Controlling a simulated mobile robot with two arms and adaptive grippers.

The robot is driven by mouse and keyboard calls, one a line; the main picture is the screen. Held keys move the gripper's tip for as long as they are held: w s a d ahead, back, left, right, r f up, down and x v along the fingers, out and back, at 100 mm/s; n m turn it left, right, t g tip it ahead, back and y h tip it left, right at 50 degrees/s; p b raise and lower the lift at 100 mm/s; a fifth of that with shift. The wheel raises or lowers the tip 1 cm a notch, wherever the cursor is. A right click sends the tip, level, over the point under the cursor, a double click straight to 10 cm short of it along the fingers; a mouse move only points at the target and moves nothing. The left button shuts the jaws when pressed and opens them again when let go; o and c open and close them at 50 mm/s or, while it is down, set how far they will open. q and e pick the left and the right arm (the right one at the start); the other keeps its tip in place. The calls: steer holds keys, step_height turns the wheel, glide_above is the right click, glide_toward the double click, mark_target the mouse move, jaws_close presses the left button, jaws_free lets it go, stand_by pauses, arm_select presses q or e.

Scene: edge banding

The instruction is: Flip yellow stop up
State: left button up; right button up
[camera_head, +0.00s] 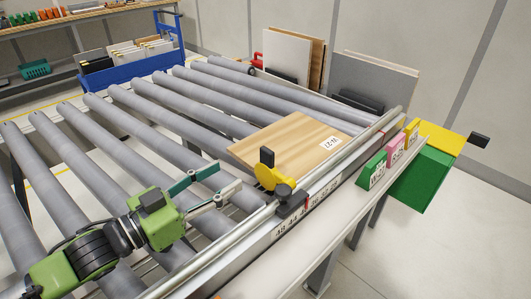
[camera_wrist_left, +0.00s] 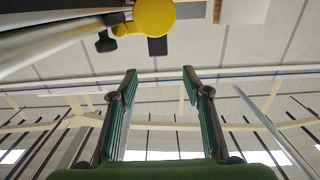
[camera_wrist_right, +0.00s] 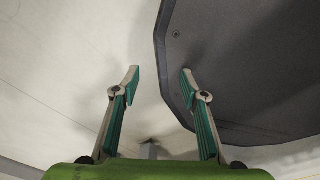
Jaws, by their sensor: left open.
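The yellow stop (camera_head: 272,178) is mounted on the rail beside the roller conveyor, with a black pad (camera_head: 267,157) at its top and a dark clamp block (camera_head: 292,203) by its base. A wooden board (camera_head: 295,142) with a white label lies on the rollers just behind it. My left gripper (camera_head: 217,184) is open and empty, to the left of the stop and apart from it. In the left wrist view the yellow stop (camera_wrist_left: 153,16) shows at the top, beyond the open fingers (camera_wrist_left: 160,72). My right gripper (camera_wrist_right: 160,72) is open and empty in its own wrist view.
The metal rail with a number scale (camera_head: 310,205) runs along the conveyor's right side. Upright panels (camera_head: 375,80) stand at the back. A dark panel (camera_wrist_right: 245,60) is near my right gripper.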

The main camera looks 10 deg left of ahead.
mark_target(265, 153)
arm_select(q)
steer(key=x, duration=0.4)
steer(key=p+x, duration=0.1)
steer(key=x, duration=0.3)
steer(key=p+x, duration=0.1)
steer(key=x, duration=0.3)
steer(key=shift+d+r, duration=0.25)
steer(key=shift+r, duration=0.05)
steer(key=shift+w+d+f, duration=0.1)
steer(key=shift+w+d, duration=0.25)
steer(key=shift+w, duration=0.15)
arm_select(e)
steer(key=shift+s+r, duration=0.15)
steer(key=shift+r, duration=0.4)
steer(key=shift+s+r, duration=0.15)
steer(key=shift+r, duration=0.35)
arm_select(q)
steer(key=shift+c, duration=0.3)
jaws_close()
